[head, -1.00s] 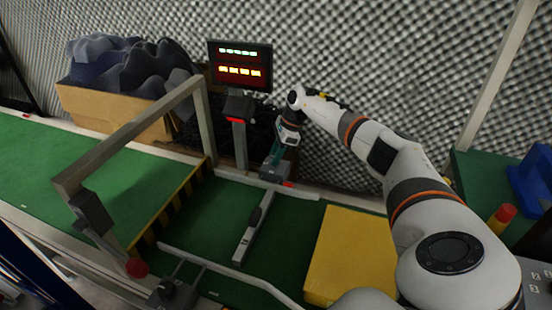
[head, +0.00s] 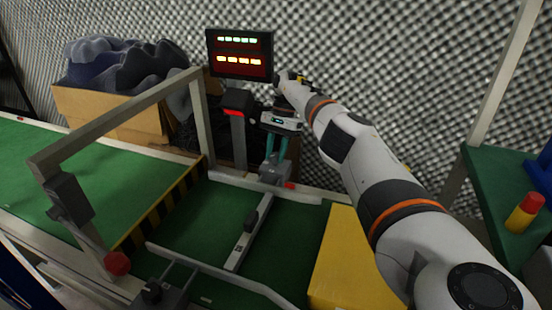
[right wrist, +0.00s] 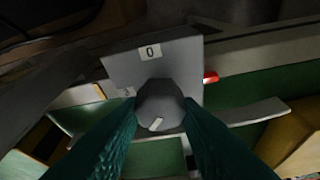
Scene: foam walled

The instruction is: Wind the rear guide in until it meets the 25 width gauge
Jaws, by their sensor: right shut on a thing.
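My right gripper (head: 276,158) is at the far side of the green belt, its teal fingers pointing down onto a grey block. In the right wrist view my right gripper (right wrist: 160,112) is shut on a grey faceted knob (right wrist: 160,98) with a white mark. The knob sits before a grey plate (right wrist: 185,60) labelled 0. Whether guide and gauge touch is unclear. My left gripper is out of view.
A front rail (head: 215,275) runs along the belt's near side. A grey arch (head: 115,122) spans the belt at left. A yellow block (head: 340,265) stands at right. A lit display (head: 240,55) stands behind, beside a box of foam (head: 110,115).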

